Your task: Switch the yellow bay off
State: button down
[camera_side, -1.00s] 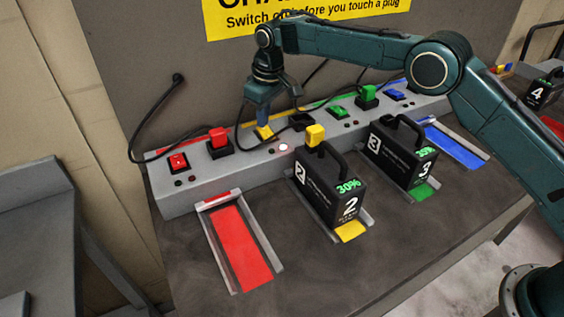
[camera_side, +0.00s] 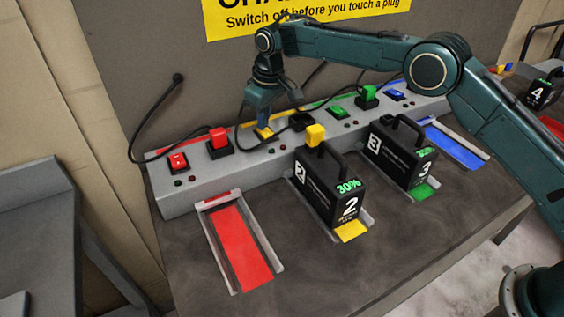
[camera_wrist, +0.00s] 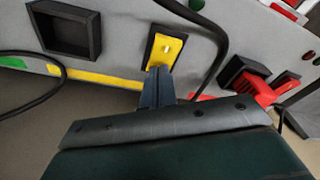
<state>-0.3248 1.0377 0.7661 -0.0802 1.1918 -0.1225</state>
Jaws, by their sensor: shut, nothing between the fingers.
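The yellow rocker switch (camera_side: 265,134) sits on the sloped grey charging strip (camera_side: 175,202), between the red plug and an empty black socket (camera_side: 301,121). It also shows in the wrist view (camera_wrist: 168,50), in its black frame. My gripper (camera_side: 263,127) is shut and empty, its tips at the switch's near end. In the wrist view the closed fingertips (camera_wrist: 158,72) overlap the switch's lower edge; they look in contact with it. The two small lamps (camera_side: 278,149) in front of the switch look dark.
The red switch (camera_side: 178,162) and red plug (camera_side: 218,138) are to the left. The green switch (camera_side: 337,112), green plug (camera_side: 367,92) and blue switch (camera_side: 395,94) are to the right. Battery 3 (camera_side: 402,155) stands in the green bay. The red bay (camera_side: 241,248) is empty. Black cables loop near my gripper.

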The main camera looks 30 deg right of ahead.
notch_tip(320, 180, up, 7)
dwell(1.1)
jog(key=s+d+r+m+t, duration=0.1)
jog(key=s+d+r+m, duration=0.1)
jog(key=s+d+r, duration=0.65)
jog(key=s+d+r+m+t, duration=0.1)
jog(key=s+d+r, duration=0.5)
jog(key=s+r, duration=0.45)
jog(key=s+d+f+m, duration=0.1)
jog(key=s+d+f, duration=0.1)
jog(key=s, duration=0.6)
jog(key=s+d+f+m+t, duration=0.1)
jog(key=s+d+f, duration=0.2)
jog(key=s, duration=0.6)
jog(key=s+d+f+m+t, duration=0.1)
jog(key=s+d+f, duration=0.2)
jog(key=s, duration=0.6)
jog(key=shift+s+f+h, duration=0.2)
jog(key=shift+f+h, duration=0.2)
jog(key=shift+f, duration=0.35)
